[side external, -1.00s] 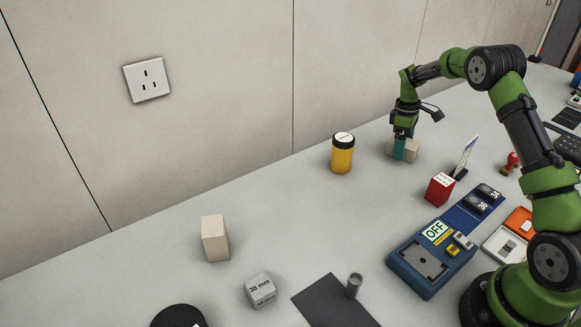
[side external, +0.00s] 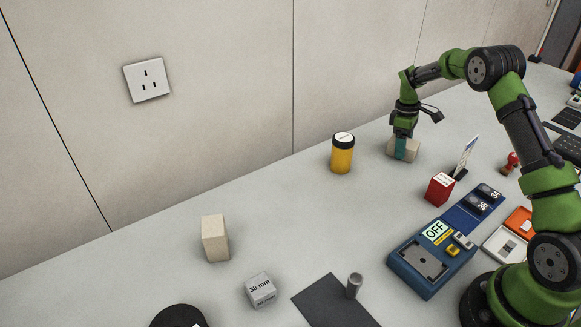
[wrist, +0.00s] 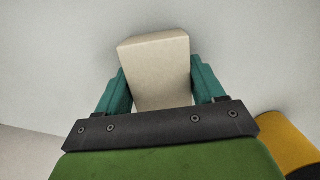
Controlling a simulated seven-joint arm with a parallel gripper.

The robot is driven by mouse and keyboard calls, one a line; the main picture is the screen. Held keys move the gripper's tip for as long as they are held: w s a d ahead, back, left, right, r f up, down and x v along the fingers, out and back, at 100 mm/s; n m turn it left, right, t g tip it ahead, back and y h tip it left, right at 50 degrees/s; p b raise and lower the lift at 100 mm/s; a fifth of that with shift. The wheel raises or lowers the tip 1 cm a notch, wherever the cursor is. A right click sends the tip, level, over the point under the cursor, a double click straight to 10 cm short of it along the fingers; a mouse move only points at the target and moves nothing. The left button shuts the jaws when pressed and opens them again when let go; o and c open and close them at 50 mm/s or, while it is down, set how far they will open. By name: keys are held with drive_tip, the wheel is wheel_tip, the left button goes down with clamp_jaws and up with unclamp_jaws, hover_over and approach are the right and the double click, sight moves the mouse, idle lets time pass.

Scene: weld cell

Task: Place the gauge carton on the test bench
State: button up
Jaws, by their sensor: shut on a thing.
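My gripper (side external: 404,153) is shut on a plain beige carton (side external: 413,151) beside the back wall. In the wrist view the carton (wrist: 158,68) sits between the two teal fingers, touching both sides. It appears to be still at table level. No label shows on it, so I cannot tell from print whether it is the gauge carton. A blue test bench (side external: 404,270) with an "OFF" display and a dark square plate lies on the table, left of my arm's base. Nothing stands on its plate.
A yellow, black-lidded jar (side external: 342,157) stands left of my gripper. A red box (side external: 440,189) and a card stand (side external: 464,160) are between gripper and bench. Another beige block (side external: 215,239), a "38 mm" grey cube (side external: 261,289) and a dark mat (side external: 324,305) lie leftward.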

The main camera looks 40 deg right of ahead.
wheel_tip(320, 180, up, 10)
drive_tip(key=shift+f, duration=0.25)
drive_tip(key=shift+r+m, duration=0.3)
drive_tip(key=shift+r, duration=0.05)
drive_tip(key=shift+s+m, duration=0.15)
drive_tip(key=shift+m, duration=0.15)
drive_tip(key=shift+s+a+f+m, duration=0.1)
drive_tip(key=shift+s+a+m, duration=0.55)
drive_tip(key=shift+a+m, duration=0.3)
drive_tip(key=s+a+r, duration=0.2)
drive_tip(key=a, duration=0.5)
drive_tip(key=s+a+r+m, duration=0.1)
drive_tip(key=s+a+r, duration=0.2)
drive_tip(key=a, duration=0.5)
drive_tip(key=s+a+r, duration=0.2)
drive_tip(key=a+r, duration=0.1)
drive_tip(key=a, duration=0.5)
drive_tip(key=shift+s+y, duration=0.3)
drive_tip(key=shift+s, duration=0.1)
drive_tip(key=shift+m, duration=0.25)
